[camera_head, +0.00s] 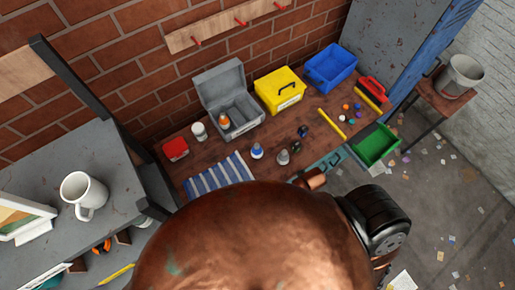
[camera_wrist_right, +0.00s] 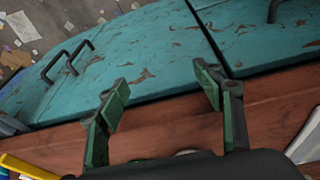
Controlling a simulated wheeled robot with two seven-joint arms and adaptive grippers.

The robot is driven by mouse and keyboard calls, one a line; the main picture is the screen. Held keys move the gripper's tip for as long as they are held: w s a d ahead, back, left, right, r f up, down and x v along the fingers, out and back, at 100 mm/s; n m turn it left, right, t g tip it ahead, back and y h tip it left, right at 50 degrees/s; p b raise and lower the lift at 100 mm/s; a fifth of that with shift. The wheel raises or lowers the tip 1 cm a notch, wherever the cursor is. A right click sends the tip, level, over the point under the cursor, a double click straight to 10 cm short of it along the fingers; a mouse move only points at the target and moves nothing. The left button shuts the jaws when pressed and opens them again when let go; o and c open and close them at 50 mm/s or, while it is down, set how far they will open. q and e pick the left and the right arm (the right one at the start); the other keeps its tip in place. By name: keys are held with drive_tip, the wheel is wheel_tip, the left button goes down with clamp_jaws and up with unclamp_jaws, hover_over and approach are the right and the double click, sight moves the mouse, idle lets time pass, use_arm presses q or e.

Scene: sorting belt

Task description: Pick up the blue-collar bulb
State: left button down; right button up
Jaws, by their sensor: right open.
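The blue-collar bulb (camera_head: 257,151) stands on the wooden bench in the head view, pale with a blue band, just right of the striped cloth. A grey-white bulb (camera_head: 283,157) stands close to its right, and dark bulbs (camera_head: 303,131) are farther right. My right gripper (camera_wrist_right: 162,78) shows in its wrist view with two green-padded fingers apart and nothing between them. It is over the bench's front edge and the teal drawer fronts. A pale shape at the bottom of that view is mostly hidden by the gripper body. My left gripper is not in view.
A striped cloth (camera_head: 215,178), red box (camera_head: 175,148), white jar (camera_head: 199,131), grey toolbox (camera_head: 222,82), yellow box (camera_head: 280,90) and blue bin (camera_head: 330,66) are on the bench. A yellow bar (camera_head: 332,124) lies right of the bulbs. A green bin (camera_head: 375,144) is at the right end.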

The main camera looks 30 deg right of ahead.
sight(258, 144)
wheel_tip(258, 144, up, 13)
drive_tip(key=p, duration=0.3)
drive_tip(key=w+a+r+n+g+y+p, duration=0.1)
drive_tip(key=w+a+r+n+y+p, duration=0.15)
drive_tip(key=w+a+n, duration=1.55)
drive_tip(key=d+n, duration=0.2)
drive_tip(key=n, duration=0.3)
drive_tip(key=w+d+n+g+h, duration=0.1)
drive_tip(key=d+n, duration=0.1)
drive_tip(key=n, duration=0.3)
drive_tip(key=w+d+f+n+g, duration=0.1)
drive_tip(key=d+n, duration=0.1)
drive_tip(key=n, duration=0.3)
drive_tip(key=shift+w+d+f+h, duration=0.1)
drive_tip(key=shift+d+h, duration=0.15)
drive_tip(key=shift+h, duration=0.1)
drive_tip(key=shift+w+d+f+n, duration=0.1)
drive_tip(key=shift+d+n, duration=0.1)
drive_tip(key=shift+n, duration=0.2)
drive_tip(key=shift+f, duration=0.3)
drive_tip(key=f+p, duration=0.1)
drive_tip(key=f, duration=0.5)
drive_tip(key=shift+a, duration=0.2)
drive_tip(key=shift+f+p, duration=0.3)
drive_tip(key=shift+f, duration=0.2)
drive_tip(key=shift+c, duration=0.7)
